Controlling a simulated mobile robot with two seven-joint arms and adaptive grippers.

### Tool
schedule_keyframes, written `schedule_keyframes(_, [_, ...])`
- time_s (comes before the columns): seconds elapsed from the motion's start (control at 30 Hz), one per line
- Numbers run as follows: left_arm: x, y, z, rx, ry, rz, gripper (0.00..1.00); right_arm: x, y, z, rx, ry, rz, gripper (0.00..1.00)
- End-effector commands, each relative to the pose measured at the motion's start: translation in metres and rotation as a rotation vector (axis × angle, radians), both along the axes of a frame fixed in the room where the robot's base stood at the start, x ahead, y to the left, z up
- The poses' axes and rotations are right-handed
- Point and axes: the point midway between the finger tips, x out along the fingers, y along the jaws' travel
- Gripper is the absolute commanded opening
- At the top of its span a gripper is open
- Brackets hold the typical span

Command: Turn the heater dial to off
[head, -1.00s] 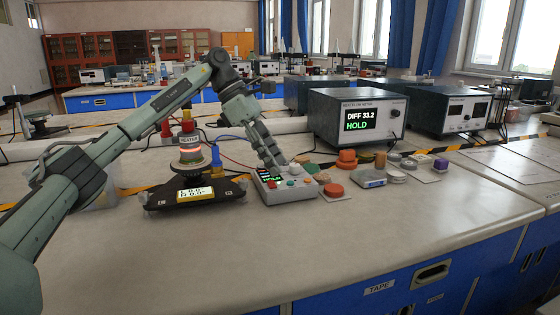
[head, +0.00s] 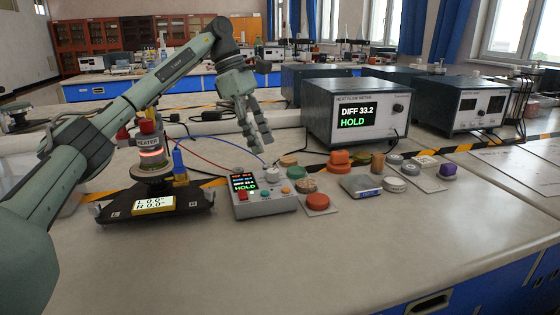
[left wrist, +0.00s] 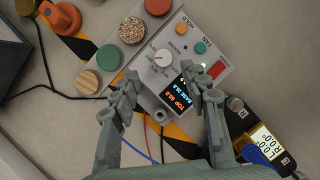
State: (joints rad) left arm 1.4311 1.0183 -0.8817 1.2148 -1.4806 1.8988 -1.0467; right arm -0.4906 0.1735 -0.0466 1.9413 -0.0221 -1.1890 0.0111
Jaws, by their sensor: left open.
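A grey control box (head: 266,205) stands on the bench, with a lit display reading HOLD, a red switch and coloured buttons. Its pale round dial (head: 272,174) sits on the top face beside the display. The dial also shows in the left wrist view (left wrist: 163,58); its exact setting is too small to read. My left gripper (head: 262,148) is open and empty above the box's back edge. In the left wrist view its fingers (left wrist: 160,82) are spread apart, with the dial just beyond the gap. The heater (head: 151,153), labelled HEATER, glows orange on a black base. My right gripper is out of view.
Several coloured discs, including a red one (head: 318,202), lie right of the box. Red and blue cables run behind the box. The front bench top is clear.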

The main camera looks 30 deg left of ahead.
Motion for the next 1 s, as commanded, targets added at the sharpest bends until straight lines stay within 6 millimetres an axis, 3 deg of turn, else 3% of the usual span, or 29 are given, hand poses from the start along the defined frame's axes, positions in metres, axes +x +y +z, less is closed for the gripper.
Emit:
schedule_keyframes(0.4, [0.005, -0.022, -0.057, 0.001, 0.002, 0.001, 0.45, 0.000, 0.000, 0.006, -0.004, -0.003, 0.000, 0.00])
schedule_keyframes(0.8, [0.007, -0.026, -0.066, -0.001, 0.000, 0.001, 0.45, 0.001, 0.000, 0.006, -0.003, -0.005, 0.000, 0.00])
schedule_keyframes(1.0, [0.007, -0.026, -0.066, -0.001, 0.000, 0.001, 0.22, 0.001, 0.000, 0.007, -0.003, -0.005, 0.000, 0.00])
